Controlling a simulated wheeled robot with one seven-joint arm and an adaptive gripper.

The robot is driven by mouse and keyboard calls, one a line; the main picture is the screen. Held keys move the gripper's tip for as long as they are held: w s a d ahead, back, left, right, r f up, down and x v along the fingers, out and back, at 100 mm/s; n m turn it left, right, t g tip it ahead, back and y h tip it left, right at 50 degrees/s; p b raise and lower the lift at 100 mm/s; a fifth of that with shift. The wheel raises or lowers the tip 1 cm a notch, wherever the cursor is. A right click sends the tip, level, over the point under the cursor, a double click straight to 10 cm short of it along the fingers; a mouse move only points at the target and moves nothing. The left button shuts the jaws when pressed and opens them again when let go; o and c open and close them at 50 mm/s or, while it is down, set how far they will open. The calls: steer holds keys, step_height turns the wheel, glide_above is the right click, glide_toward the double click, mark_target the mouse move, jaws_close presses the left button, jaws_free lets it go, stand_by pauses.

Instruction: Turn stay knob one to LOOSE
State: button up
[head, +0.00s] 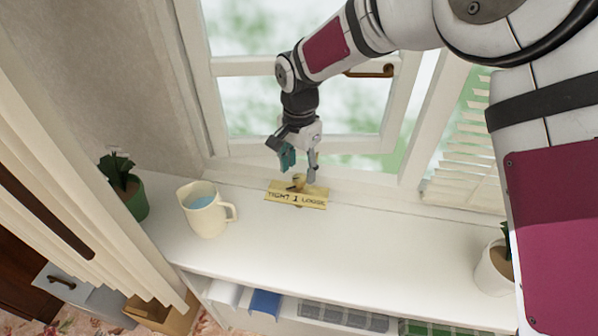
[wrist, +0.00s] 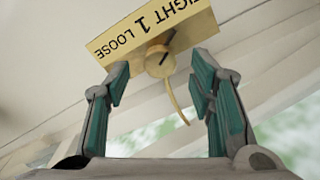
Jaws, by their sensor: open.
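Stay knob one is a small brass knob (head: 298,182) at the window sill, at the plate marked TIGHT 1 LOOSE (head: 312,200). In the wrist view the round knob (wrist: 159,62) shows between and beyond the fingertips, against the yellow plate (wrist: 118,45). A thin curved brass piece (wrist: 177,103) runs from the knob toward my gripper. My gripper (head: 299,171) is open just above the knob, with one finger to each side. I see no clear contact. The knob's exact setting is hard to read.
A cream jug (head: 205,212) of blue liquid and a potted plant (head: 130,195) stand left on the white sill. Another pot (head: 492,272) stands at the right. The window frame (head: 290,147) is close behind my gripper. The sill's middle is clear.

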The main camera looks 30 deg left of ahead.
steer(key=shift+f, duration=1.1)
steer(key=c, duration=1.2)
steer(key=shift+o, duration=0.2)
